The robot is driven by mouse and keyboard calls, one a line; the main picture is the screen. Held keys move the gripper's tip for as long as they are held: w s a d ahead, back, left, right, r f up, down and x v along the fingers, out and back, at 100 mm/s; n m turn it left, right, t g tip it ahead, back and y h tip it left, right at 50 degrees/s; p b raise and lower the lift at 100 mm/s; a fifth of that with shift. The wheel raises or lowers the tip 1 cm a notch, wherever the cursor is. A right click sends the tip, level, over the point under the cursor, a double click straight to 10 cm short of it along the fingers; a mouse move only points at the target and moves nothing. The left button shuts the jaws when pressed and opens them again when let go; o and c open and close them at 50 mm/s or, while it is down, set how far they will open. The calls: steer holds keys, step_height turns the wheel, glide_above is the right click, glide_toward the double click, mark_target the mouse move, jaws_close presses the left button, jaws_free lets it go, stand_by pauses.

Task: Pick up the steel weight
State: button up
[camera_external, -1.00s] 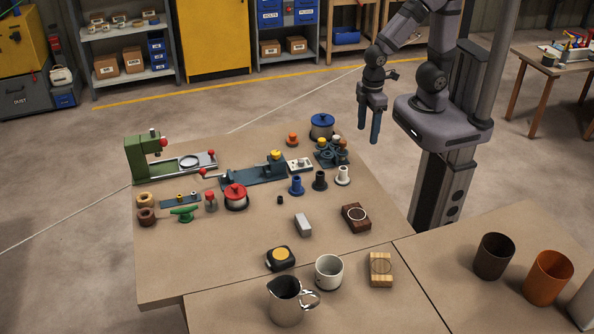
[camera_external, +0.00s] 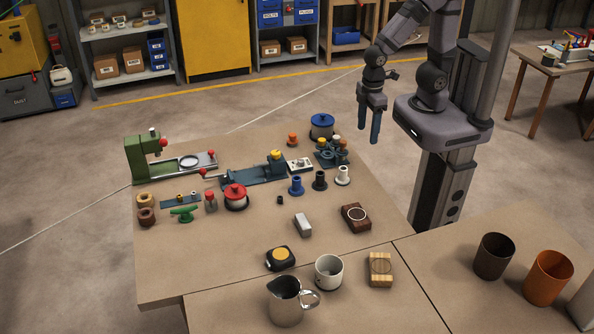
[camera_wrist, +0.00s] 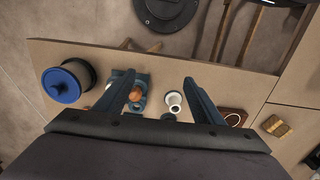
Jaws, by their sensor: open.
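A small grey metal block (camera_external: 303,225), which looks like the steel weight, lies on the near half of the brown table in the external view. It is left of a dark wooden block with a pale ring (camera_external: 356,217). I cannot make it out in the wrist view. My gripper (camera_external: 369,122) hangs fingers down beyond the table's far right edge, well apart from the grey block. In the wrist view its two fingers (camera_wrist: 158,80) are spread with nothing held between them.
A red-lidded pot (camera_external: 235,197) and blue, black and white spools (camera_external: 320,180) stand farther back. A tape measure (camera_external: 281,258), a white mug (camera_external: 329,271) and a metal pitcher (camera_external: 286,302) stand nearer. Bare tabletop surrounds the grey block. A blue-lidded pot (camera_external: 322,125) is at the back.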

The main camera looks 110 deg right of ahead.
steer(key=o, duration=0.4)
steer(key=shift+r, duration=0.1)
